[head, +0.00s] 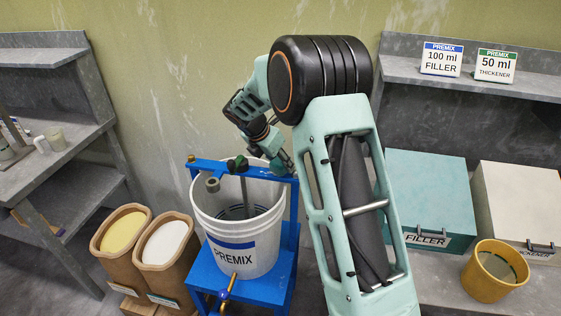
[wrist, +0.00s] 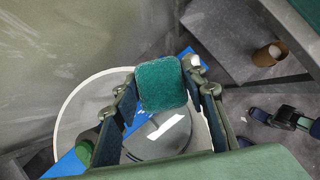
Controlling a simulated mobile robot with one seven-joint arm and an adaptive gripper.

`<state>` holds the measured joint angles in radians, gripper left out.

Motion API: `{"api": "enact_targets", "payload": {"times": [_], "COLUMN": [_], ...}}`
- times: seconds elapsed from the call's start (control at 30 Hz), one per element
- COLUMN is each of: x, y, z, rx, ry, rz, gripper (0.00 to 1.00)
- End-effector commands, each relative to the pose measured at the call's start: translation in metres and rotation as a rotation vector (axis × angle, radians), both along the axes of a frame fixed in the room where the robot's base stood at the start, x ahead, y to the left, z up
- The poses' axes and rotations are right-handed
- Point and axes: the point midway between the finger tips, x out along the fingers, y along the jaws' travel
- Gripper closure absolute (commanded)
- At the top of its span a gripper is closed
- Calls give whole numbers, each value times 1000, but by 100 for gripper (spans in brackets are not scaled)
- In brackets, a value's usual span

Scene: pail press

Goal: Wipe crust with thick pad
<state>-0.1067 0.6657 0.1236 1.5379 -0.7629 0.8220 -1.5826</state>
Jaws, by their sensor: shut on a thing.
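My gripper (wrist: 163,78) is shut on a thick green pad (wrist: 161,84), held by its two sides above the white PREMIX pail (wrist: 68,122). In the head view, my gripper (head: 279,162) is at the pail's back right rim, and the pad cannot be made out there. The pail (head: 236,258) stands upright in a blue press frame (head: 262,288). Inside it, a grey round surface (wrist: 150,148) shows a bright white patch. I cannot pick out the crust for certain; the pail's far inner wall is partly hidden by the pad and fingers.
The blue crossbar (head: 210,167) spans the pail, with a green knob (head: 241,162) and rod. Tubs of yellow (head: 122,234) and white (head: 165,243) material stand left. A FILLER box (head: 425,190), THICKENER box (head: 520,208) and yellow cup (head: 490,275) sit right.

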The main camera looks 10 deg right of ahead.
Motion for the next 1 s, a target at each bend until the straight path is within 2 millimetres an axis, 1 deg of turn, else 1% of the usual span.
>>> {"api": "enact_targets", "payload": {"times": [0.13, 0.37, 0.63, 0.87, 1.0], "x": [0, 2, 11, 15, 20], "y": [0, 5, 26, 37, 47], "z": [-4, -2, -1, -2, -2], "rx": [0, 0, 0, 0, 0], "ry": [0, 0, 0, 0, 0], "rz": [0, 1, 2, 1, 1], "gripper": [80, 80, 80, 80, 80]}}
